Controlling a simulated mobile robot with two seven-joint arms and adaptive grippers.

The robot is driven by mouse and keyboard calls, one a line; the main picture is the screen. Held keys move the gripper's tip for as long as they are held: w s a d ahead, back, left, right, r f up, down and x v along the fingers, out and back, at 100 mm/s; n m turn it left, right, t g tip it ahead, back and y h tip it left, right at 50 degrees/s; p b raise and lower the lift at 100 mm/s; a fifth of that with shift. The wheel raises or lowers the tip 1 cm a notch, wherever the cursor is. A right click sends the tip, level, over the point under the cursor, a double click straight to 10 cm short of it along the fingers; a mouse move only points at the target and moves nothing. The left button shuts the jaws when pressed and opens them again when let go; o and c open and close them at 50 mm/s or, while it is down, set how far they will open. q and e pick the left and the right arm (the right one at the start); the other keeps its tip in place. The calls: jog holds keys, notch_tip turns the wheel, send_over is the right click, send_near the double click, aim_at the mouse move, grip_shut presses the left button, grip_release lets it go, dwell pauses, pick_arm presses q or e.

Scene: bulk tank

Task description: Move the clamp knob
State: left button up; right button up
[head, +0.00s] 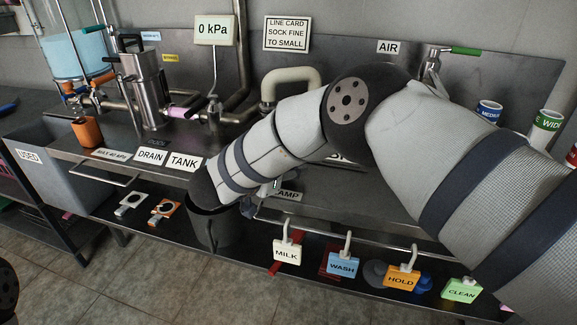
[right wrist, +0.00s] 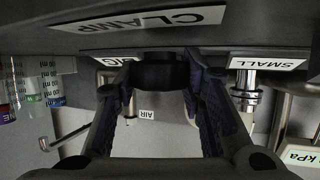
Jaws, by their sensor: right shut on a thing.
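The clamp knob (right wrist: 161,76) is a dark, rounded piece in the right wrist view, just below the upside-down CLAMP label (right wrist: 160,20). My right gripper (right wrist: 160,68) has one finger on each side of the knob and is shut on it. In the head view, part of the CLAMP label (head: 288,196) shows beside my right forearm. The arm hides the knob and the right fingers there. I cannot tell how far the knob is turned. My left gripper is not in view.
BIG (right wrist: 111,62) and SMALL (right wrist: 267,63) labels flank the knob, with a metal fitting (right wrist: 246,92) under SMALL. In the head view, MILK (head: 287,253), WASH (head: 342,266), HOLD (head: 401,280) and CLEAN (head: 461,291) tags hang along the front rail. A metal canister (head: 150,90) stands left.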

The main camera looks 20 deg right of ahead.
jog(key=o, duration=1.2)
jog(key=v, duration=1.2)
